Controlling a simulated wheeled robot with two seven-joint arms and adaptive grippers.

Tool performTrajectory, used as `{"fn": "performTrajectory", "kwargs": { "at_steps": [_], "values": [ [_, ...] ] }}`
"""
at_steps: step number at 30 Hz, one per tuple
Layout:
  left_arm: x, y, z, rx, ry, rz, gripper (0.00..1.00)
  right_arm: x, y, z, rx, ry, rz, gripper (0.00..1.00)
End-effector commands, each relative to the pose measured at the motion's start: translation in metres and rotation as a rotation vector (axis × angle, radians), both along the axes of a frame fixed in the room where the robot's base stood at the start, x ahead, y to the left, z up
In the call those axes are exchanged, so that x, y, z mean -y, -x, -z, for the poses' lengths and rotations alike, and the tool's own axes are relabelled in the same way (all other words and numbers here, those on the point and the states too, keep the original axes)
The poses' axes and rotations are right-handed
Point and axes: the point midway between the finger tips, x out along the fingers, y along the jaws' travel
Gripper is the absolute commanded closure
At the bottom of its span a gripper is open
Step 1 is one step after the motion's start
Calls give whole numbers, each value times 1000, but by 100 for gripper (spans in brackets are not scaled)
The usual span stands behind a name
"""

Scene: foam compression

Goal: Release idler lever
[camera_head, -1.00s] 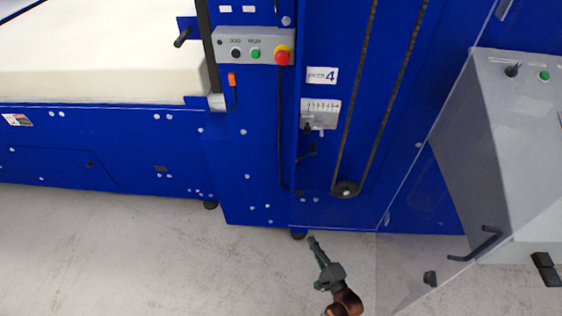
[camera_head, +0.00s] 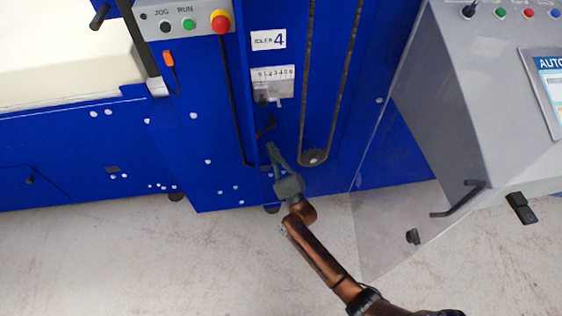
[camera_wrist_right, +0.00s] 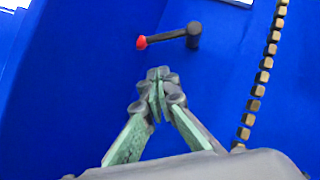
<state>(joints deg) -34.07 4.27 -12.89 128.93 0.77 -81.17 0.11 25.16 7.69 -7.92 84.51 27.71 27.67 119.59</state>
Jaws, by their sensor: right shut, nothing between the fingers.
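The idler lever (camera_wrist_right: 178,37) is a short black handle with a red tip at its left end and a dark pivot at its right end. It is on the blue machine panel, under the IDLER 4 label (camera_head: 268,39) and a numbered scale (camera_head: 272,82). It looks small in the head view (camera_head: 265,128). My right gripper (camera_wrist_right: 158,82) is shut and empty, its fingertips just below the lever in the wrist view, with a visible gap. In the head view the right gripper (camera_head: 272,152) is likewise below the lever. My left gripper is not in view.
A chain (camera_head: 346,75) runs around a sprocket (camera_head: 313,157) right of the lever. A clear guard panel (camera_head: 385,190) and grey control console (camera_head: 480,110) stand further right. A button box with a red stop button (camera_head: 221,21) is upper left. Open floor (camera_head: 120,260) lies below.

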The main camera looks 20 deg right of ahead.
Motion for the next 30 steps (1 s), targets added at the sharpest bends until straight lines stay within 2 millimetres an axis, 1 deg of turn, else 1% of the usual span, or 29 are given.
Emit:
{"fn": "performTrajectory", "kwargs": {
  "at_steps": [3, 9, 24, 27, 30],
  "values": [
    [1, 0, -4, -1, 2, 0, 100, -9, -5, -15, 2, -4, 1, 100],
    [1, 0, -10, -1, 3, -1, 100, -15, -10, -29, 0, -1, 4, 100],
    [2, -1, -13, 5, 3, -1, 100, -17, -10, -34, 1, 2, 4, 100],
    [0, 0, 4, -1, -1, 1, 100, -19, -11, -37, 3, 1, 4, 100],
    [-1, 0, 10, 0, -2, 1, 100, -21, -12, -36, 2, 1, 5, 100]
  ]
}}
